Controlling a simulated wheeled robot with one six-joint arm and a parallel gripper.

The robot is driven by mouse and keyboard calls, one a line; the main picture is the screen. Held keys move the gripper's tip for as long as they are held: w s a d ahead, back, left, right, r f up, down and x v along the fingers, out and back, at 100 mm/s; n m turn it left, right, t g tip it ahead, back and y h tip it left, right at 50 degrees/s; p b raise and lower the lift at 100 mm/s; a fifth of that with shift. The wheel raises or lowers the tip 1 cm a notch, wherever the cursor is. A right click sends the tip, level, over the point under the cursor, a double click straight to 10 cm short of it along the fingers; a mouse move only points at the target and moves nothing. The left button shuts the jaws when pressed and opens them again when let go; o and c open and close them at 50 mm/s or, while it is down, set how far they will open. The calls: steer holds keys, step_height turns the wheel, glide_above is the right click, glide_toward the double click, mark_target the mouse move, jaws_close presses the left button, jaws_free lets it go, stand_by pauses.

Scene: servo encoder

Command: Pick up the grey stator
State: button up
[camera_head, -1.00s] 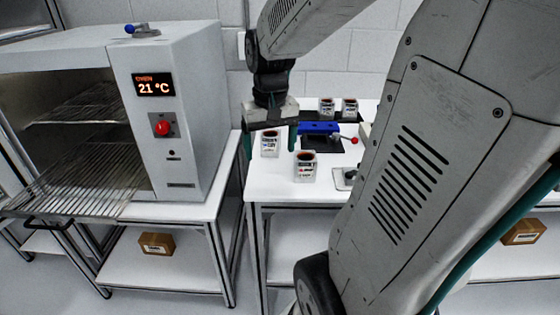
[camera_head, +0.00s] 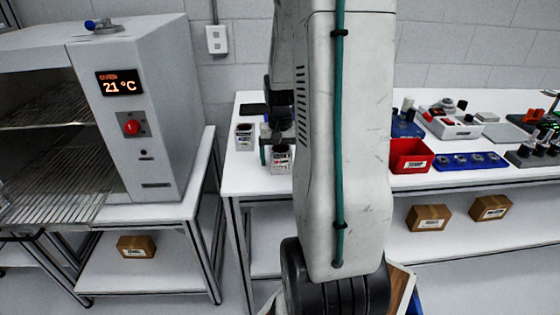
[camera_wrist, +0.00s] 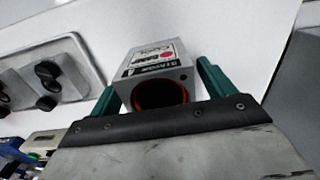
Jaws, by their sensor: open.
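The grey stator (camera_wrist: 160,66) is a small grey block with a dark round opening, a copper-coloured ring inside and a printed label. In the wrist view it sits between the two teal fingers of my gripper (camera_wrist: 157,84), which is open. Whether the fingers touch it I cannot tell. In the head view a stator (camera_head: 281,160) stands on the white table (camera_head: 255,180) beside a teal finger of my gripper (camera_head: 272,153), partly hidden by my arm. A second similar block (camera_head: 245,138) stands to its left.
An oven (camera_head: 160,120) reading 21 °C stands left of the table. On the table's right are a red bin (camera_head: 410,160), a blue tray (camera_head: 470,168) and other parts. A grey plate with black knobs (camera_wrist: 62,72) lies beside the stator in the wrist view.

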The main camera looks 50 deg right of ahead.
steer(key=shift+f, duration=0.55)
steer(key=c, duration=1.5)
steer(key=shift+r, duration=0.15)
